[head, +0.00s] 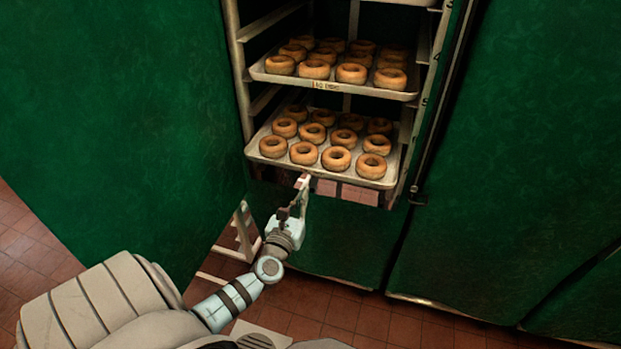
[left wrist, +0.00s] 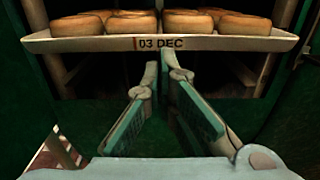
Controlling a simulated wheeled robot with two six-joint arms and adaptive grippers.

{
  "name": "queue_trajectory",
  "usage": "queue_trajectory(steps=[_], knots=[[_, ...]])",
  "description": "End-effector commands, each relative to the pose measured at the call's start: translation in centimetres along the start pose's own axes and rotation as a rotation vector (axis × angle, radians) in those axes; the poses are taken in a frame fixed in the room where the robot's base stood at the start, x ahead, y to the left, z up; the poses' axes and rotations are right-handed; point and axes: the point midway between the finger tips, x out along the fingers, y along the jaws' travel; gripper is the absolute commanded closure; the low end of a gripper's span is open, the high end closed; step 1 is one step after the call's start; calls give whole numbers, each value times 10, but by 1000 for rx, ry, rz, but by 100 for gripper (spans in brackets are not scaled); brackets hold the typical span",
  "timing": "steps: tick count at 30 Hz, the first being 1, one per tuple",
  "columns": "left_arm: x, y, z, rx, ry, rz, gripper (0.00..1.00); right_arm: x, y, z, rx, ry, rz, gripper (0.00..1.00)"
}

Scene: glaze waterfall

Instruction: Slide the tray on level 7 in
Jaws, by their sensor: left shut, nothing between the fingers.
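The lower tray (head: 318,172) holds several ring doughnuts and its front part sticks out of the rack. My left gripper (head: 303,181) is shut and empty, with its fingertips at or just under the middle of this tray's front rim. I cannot tell whether they touch. In the left wrist view the tray's front rim (left wrist: 90,44) with a "03 DEC" label crosses the top, and the closed fingertips (left wrist: 165,62) are just below the label. My right gripper does not show.
The rack (head: 238,75) stands in a green cabinet. An upper tray (head: 335,88) of doughnuts sits above the lower one. A large green panel (head: 120,110) is on the left and a green door (head: 510,170) on the right. Pinkish labels or blocks (head: 358,194) show under the lower tray.

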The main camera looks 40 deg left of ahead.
Motion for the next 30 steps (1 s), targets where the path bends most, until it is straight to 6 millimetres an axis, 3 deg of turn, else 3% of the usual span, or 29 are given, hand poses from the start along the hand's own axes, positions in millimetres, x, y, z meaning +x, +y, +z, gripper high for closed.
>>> queue_trajectory(steps=[6, 12, 30], knots=[[46, 0, -2, -2, -1, 1, 100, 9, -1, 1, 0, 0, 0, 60], [72, 0, -2, -2, 1, 0, 100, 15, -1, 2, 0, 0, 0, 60], [85, 3, -2, -2, 0, 1, 100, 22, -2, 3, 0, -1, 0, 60]])
